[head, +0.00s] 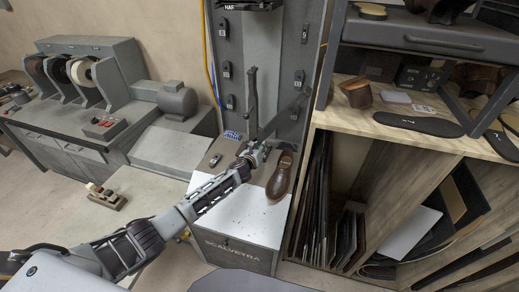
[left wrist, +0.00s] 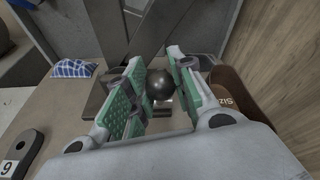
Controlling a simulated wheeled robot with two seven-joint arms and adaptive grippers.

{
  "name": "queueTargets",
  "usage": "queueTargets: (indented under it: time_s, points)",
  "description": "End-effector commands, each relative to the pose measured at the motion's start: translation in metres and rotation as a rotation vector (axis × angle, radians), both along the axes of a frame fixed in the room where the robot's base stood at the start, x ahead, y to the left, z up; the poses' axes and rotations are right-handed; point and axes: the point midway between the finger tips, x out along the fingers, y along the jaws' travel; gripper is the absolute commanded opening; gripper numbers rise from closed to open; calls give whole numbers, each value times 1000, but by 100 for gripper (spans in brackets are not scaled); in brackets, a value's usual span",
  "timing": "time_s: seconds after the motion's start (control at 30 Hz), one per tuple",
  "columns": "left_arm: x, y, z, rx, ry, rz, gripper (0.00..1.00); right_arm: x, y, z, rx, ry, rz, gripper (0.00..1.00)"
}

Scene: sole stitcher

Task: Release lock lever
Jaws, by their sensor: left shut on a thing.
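In the head view my left arm reaches in from the lower left, and my left gripper (head: 259,150) is above the grey cabinet top, in front of the machine column. In the left wrist view its green-padded fingers (left wrist: 162,92) are closed around a dark ball knob (left wrist: 160,82), which I take as the end of the lock lever. The lever's shaft is mostly hidden behind the fingers. In the head view the gripper covers the knob. My right gripper is not in view.
A brown shoe (head: 281,177) lies just right of the gripper on the cabinet top (head: 240,212). The grey column (head: 262,70) stands behind. A wooden shelf unit (head: 400,160) closes off the right side.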

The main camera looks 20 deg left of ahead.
Motion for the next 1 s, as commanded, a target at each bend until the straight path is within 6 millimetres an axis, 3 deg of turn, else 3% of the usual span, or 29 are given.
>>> queueTargets:
  time_s: [0.03,0.07,0.23,0.73,1.0]
  points:
    - [3,-2,8,-9,-12,-2,0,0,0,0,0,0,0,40]
    - [4,-2,8,-9,-12,-2,27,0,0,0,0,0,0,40]
    - [2,-1,5,-6,-7,0,47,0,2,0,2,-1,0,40]
    - [-2,1,3,-1,-3,1,47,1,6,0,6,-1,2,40]
    - [-14,2,5,-1,-2,1,47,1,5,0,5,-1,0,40]
